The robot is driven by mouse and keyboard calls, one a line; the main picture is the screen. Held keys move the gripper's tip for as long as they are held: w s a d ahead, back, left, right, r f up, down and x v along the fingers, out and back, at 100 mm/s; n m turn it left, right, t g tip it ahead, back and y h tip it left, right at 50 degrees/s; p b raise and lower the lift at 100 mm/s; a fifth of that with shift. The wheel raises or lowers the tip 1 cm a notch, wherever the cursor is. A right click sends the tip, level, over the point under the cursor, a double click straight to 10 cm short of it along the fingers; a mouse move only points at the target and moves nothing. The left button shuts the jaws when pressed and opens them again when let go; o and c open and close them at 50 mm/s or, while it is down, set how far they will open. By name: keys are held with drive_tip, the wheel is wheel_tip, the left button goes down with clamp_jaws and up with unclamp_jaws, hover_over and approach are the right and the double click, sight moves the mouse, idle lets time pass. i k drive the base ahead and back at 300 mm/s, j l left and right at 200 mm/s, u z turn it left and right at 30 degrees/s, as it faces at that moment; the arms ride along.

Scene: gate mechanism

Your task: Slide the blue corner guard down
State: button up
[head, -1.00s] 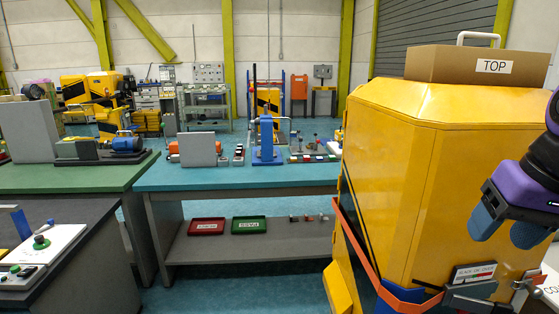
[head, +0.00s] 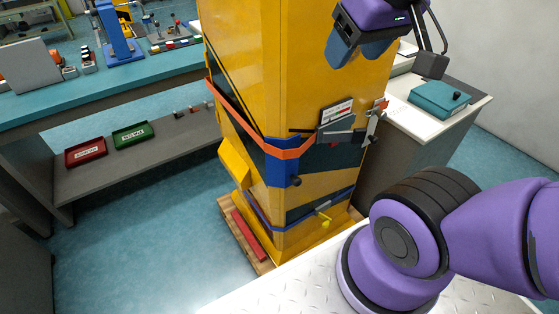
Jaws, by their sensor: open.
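The blue corner guard (head: 283,172) sits on the front corner edge of the tall yellow cabinet (head: 255,60), at mid height. An orange strap (head: 290,153) wraps the corner at the guard's upper part. A small dark knob (head: 296,181) shows on the guard's right side. My gripper (head: 356,52) is open and empty, with blue-grey fingers pointing down. In the picture it is above and to the right of the guard, clearly apart from it, in front of the cabinet's upper right face.
A ratchet buckle (head: 338,130) with a label sits right of the guard. A lower blue strap (head: 300,218) with a yellow handle (head: 325,220) rings the base. The cabinet stands on a wooden pallet (head: 240,235). A side table with a teal box (head: 440,98) is at right. Floor at left is clear.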

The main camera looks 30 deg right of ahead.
sight(281, 174)
drive_tip(key=j, duration=1.35)
